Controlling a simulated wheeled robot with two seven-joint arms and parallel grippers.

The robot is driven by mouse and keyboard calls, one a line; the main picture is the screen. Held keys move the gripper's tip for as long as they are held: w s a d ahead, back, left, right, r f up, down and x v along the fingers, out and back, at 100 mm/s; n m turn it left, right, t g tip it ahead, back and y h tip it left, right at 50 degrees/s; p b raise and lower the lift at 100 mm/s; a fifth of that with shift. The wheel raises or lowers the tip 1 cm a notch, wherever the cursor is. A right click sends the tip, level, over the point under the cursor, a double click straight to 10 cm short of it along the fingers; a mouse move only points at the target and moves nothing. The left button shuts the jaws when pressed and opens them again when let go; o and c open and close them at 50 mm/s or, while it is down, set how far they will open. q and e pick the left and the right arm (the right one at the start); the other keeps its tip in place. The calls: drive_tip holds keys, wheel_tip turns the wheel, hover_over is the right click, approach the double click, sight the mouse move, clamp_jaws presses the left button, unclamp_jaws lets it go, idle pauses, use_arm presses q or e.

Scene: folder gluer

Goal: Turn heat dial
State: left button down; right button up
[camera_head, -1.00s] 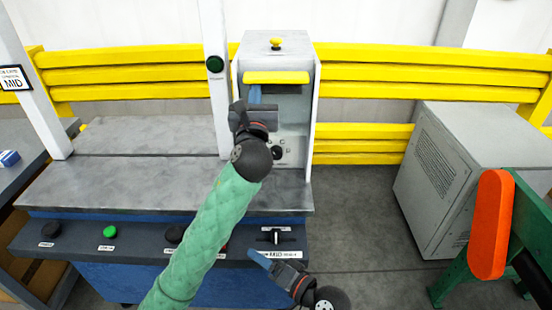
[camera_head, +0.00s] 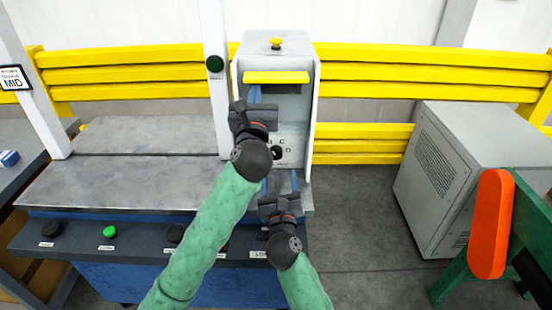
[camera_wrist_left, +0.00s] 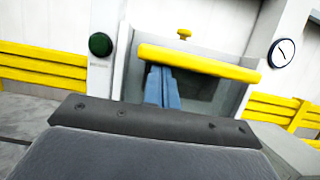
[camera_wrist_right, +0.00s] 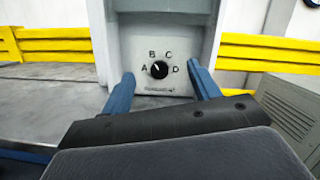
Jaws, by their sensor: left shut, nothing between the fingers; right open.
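The heat dial (camera_wrist_right: 159,69) is a round black knob on a pale panel, lettered A, B, C and D, its white mark pointing up-left, roughly between A and B. It also shows in the head view (camera_head: 277,153), low in the grey cabinet (camera_head: 312,110). My right gripper (camera_head: 280,183) is open before the panel. In the right wrist view its blue fingers (camera_wrist_right: 160,76) stand either side of the dial, apart from it. My left gripper (camera_head: 254,93) is shut and empty just under the yellow bar (camera_head: 276,77); I cannot tell whether they touch.
A dark front ledge carries a green button (camera_head: 109,231) and black knobs. A white post with a dark green button (camera_head: 215,64) stands left of the cabinet. Yellow rails (camera_head: 420,78) run behind. A grey box unit (camera_head: 450,160) stands right, with open floor between.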

sight(276, 157)
drive_tip(key=w+f+m+g, duration=0.1)
drive_tip(key=m, duration=0.1)
drive_tip(key=w+f+m+g+h, duration=0.1)
drive_tip(key=w+f, duration=0.1)
drive_tip(key=shift+a+f+m+g, duration=0.15)
drive_tip(key=shift+a+m+g, duration=0.25)
drive_tip(key=w, duration=1.1)
drive_tip(key=shift+w, duration=0.35)
drive_tip(key=shift+c, duration=0.2)
drive_tip(key=c, duration=0.9)
